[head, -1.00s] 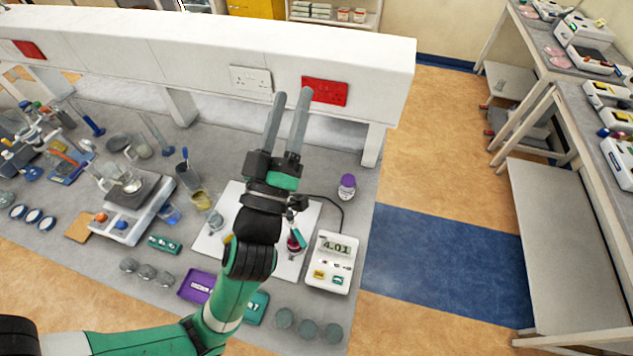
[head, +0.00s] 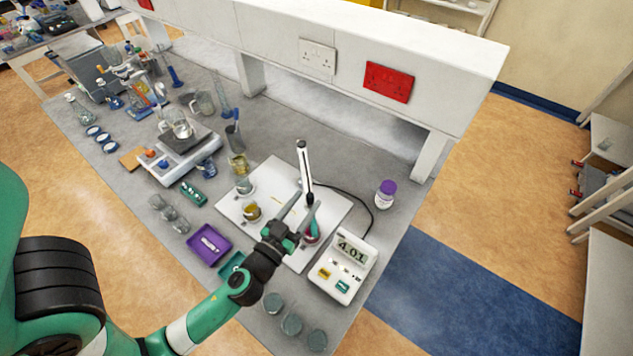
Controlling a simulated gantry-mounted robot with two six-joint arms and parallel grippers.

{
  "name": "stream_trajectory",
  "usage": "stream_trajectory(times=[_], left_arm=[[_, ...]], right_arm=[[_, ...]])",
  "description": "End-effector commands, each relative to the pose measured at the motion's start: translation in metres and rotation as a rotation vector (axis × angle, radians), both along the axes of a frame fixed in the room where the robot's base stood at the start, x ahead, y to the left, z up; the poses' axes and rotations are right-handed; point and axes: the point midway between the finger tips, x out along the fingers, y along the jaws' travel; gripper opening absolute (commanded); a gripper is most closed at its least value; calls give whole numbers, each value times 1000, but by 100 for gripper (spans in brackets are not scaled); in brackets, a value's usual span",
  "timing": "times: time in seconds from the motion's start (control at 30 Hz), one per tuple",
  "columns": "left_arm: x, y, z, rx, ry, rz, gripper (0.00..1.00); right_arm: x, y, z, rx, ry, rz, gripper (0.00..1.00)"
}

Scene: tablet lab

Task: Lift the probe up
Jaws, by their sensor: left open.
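The probe (head: 303,162) is a white and black stick standing upright above the white mat (head: 274,177). Its lower part passes at or behind my left gripper's fingertips, and its lower end is hidden there. My right gripper is not in view.
On the bench a purple-capped jar (head: 385,194) stands right of the mat. A beaker with amber contents (head: 251,211) stands on the mat. A purple tray (head: 209,244) and several grey discs lie in front. A white raised shelf (head: 370,50) runs behind.

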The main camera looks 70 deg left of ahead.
Motion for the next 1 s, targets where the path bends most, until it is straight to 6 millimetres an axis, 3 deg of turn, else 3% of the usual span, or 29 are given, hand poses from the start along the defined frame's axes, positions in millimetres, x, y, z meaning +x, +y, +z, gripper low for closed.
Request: stream_trajectory(times=[0.1,0.3,0.63,0.93,1.0], left_arm=[[22,17,5,1,-1,3,56],[44,34,2,0,0,2,56],[49,37,0,0,0,0,56],[48,37,0,0,0,0,2],[48,37,0,0,0,0,0]], right_arm=[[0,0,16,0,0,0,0],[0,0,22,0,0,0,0],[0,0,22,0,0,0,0],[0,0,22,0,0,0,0],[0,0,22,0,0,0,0]])
